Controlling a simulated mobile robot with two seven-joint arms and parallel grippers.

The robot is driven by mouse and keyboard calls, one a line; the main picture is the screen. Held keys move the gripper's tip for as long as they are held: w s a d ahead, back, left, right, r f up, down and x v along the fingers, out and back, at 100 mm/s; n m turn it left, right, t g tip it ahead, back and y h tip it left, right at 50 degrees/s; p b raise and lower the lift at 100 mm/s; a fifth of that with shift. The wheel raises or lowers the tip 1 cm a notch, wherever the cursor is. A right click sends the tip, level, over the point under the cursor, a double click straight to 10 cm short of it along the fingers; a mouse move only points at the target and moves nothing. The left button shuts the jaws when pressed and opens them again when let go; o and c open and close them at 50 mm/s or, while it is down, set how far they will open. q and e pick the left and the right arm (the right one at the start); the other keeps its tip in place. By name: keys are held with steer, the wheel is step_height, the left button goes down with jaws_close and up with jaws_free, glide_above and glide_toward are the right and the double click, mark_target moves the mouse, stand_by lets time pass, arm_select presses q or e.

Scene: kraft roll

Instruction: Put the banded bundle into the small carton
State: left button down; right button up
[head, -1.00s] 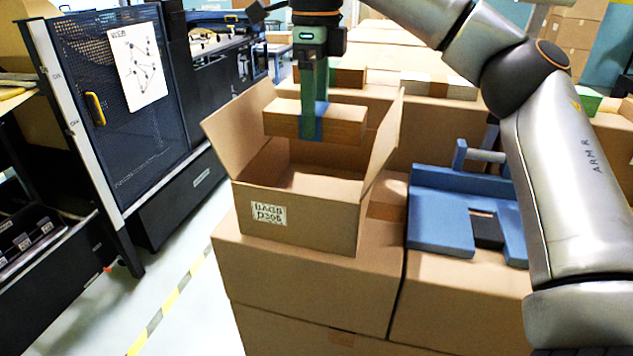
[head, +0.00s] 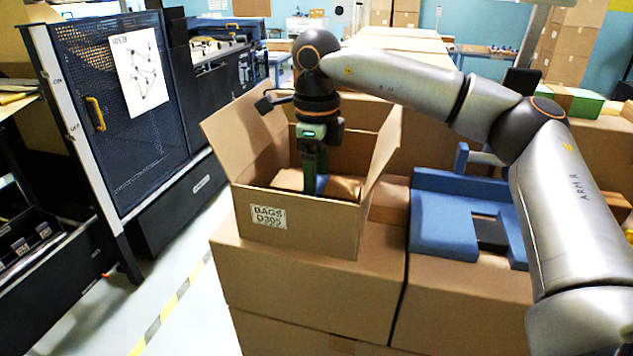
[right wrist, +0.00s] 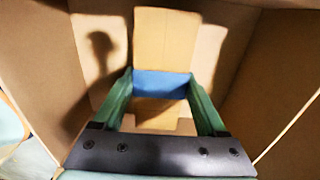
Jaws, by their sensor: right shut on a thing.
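The small carton (head: 325,235) stands open on a larger box, its side flaps spread outward and a printed label on its front. My right gripper (head: 316,190) reaches straight down inside it. It is shut on the banded bundle (head: 288,181), a brown kraft bundle with a blue band. In the right wrist view the bundle (right wrist: 165,48) lies between the green fingers, with the blue band (right wrist: 161,85) at the grip. The carton's front wall hides the bundle's lower part, so I cannot tell whether it touches the floor. My left gripper is not in view.
A blue fixture (head: 442,222) sits on the boxes to the right of the carton. A dark mesh cabinet (head: 115,120) stands at the left, with clear floor (head: 190,290) between it and the boxes. My right arm spans the right side.

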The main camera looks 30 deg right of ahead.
steer(key=shift+f, duration=0.1)
steer(key=o, duration=1.4)
steer(key=shift+o, duration=0.2)
step_height(320, 180, up, 12)
steer(key=p, duration=0.1)
steer(key=shift+r, duration=0.2)
steer(key=shift+f, duration=0.1)
